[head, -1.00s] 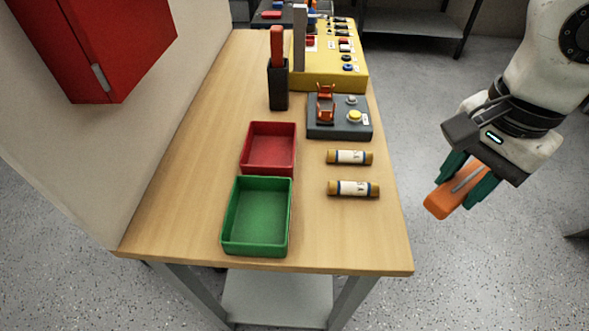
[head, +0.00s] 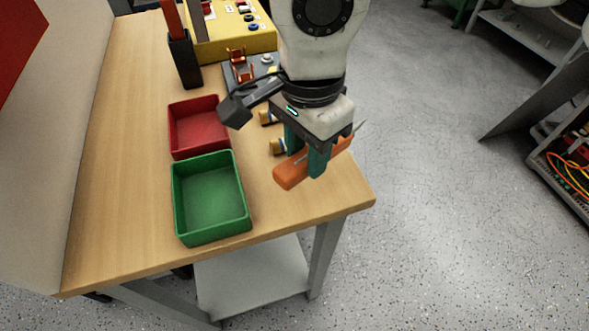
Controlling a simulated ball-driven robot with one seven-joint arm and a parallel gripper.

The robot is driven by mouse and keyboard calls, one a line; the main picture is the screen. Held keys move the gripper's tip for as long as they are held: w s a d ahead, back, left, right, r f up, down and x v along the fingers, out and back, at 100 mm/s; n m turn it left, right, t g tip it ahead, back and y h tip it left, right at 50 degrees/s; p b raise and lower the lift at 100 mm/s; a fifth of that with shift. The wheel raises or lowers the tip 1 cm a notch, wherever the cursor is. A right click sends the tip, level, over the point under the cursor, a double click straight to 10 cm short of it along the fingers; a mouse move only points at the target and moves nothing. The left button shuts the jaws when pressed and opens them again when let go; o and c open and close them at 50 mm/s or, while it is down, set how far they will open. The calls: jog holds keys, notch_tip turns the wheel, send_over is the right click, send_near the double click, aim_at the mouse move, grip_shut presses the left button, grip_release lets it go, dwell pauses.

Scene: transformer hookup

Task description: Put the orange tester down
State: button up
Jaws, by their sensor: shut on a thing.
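The orange tester (head: 291,174) is a long block with a thin metal tip at its right end. My gripper (head: 303,163) is shut on it, with a green finger on each side. The tester is over the front right part of the wooden table (head: 300,210), right of the green tray. I cannot tell whether it touches the tabletop.
A green tray (head: 240,228) and a red tray (head: 174,137) stand left of the tester. Two fuses, a near one (head: 277,147) and a far one (head: 265,117), are partly hidden behind my gripper. The table's front right corner is bare.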

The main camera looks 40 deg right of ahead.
jog(key=shift+w+a+f, duration=0.35)
jog(key=shift+a+f, duration=0.15)
jog(key=shift+f, duration=0.25)
jog(key=shift+w+a+f, duration=0.15)
jog(key=shift+f, duration=1.55)
jog(key=shift+f+b, duration=0.2)
jog(key=shift+b, duration=0.25)
jog(key=o, duration=1)
jog(key=shift+o, duration=0.2)
jog(key=shift+r, duration=0.15)
